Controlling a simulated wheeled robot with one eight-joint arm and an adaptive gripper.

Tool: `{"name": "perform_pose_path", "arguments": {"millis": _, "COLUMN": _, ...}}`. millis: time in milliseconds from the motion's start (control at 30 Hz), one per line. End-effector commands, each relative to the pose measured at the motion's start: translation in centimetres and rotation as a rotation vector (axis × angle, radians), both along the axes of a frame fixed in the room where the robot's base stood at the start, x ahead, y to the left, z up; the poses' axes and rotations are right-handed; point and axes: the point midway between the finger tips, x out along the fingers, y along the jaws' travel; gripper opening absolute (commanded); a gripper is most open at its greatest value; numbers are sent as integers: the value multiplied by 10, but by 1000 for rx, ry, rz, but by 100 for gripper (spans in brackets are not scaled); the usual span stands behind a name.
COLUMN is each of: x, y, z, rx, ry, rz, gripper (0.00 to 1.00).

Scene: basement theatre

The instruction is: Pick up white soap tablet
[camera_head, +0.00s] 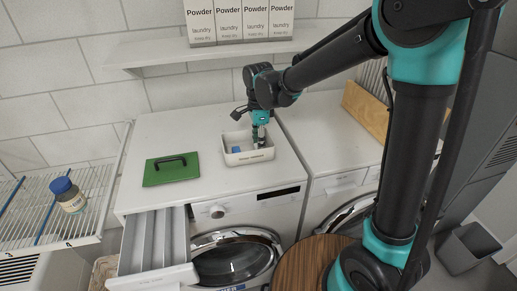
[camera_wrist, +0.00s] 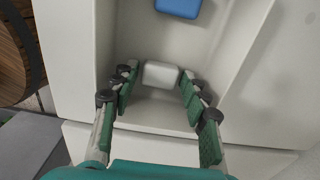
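The white soap tablet (camera_wrist: 160,74) lies in a white open container (camera_head: 262,155), near one end wall in the wrist view. My gripper (camera_wrist: 157,84) is open, with its green-padded fingers reaching down into the container. One finger is on each side of the white tablet, with narrow gaps visible; whether either finger touches it is hard to tell. In the head view my gripper (camera_head: 259,137) is at the right part of the container. I cannot make out the white tablet there.
A blue tablet (camera_wrist: 179,7) lies farther along the container. The container stands on a white washing machine (camera_head: 215,125) with its drawer (camera_head: 155,245) pulled out. Powder boxes (camera_head: 228,22) stand on a shelf above. A blue-capped jar (camera_head: 68,195) is on the rack.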

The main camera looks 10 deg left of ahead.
Motion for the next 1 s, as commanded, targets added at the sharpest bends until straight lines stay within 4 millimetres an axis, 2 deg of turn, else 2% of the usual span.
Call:
{"name": "perform_pose_path", "arguments": {"millis": 33, "x": 0, "y": 0, "z": 0, "rx": 0, "ry": 0, "rz": 0, "gripper": 36}}
{"name": "perform_pose_path", "arguments": {"millis": 200, "x": 0, "y": 0, "z": 0, "rx": 0, "ry": 0, "rz": 0, "gripper": 14}}
{"name": "perform_pose_path", "arguments": {"millis": 467, "x": 0, "y": 0, "z": 1, "rx": 0, "ry": 0, "rz": 0, "gripper": 13}}
{"name": "perform_pose_path", "arguments": {"millis": 667, "x": 0, "y": 0, "z": 12, "rx": 0, "ry": 0, "rz": 0, "gripper": 13}}
{"name": "perform_pose_path", "arguments": {"millis": 833, "x": 0, "y": 0, "z": 41, "rx": 0, "ry": 0, "rz": 0, "gripper": 13}}
{"name": "perform_pose_path", "arguments": {"millis": 1000, "x": 0, "y": 0, "z": 89, "rx": 0, "ry": 0, "rz": 0, "gripper": 13}}
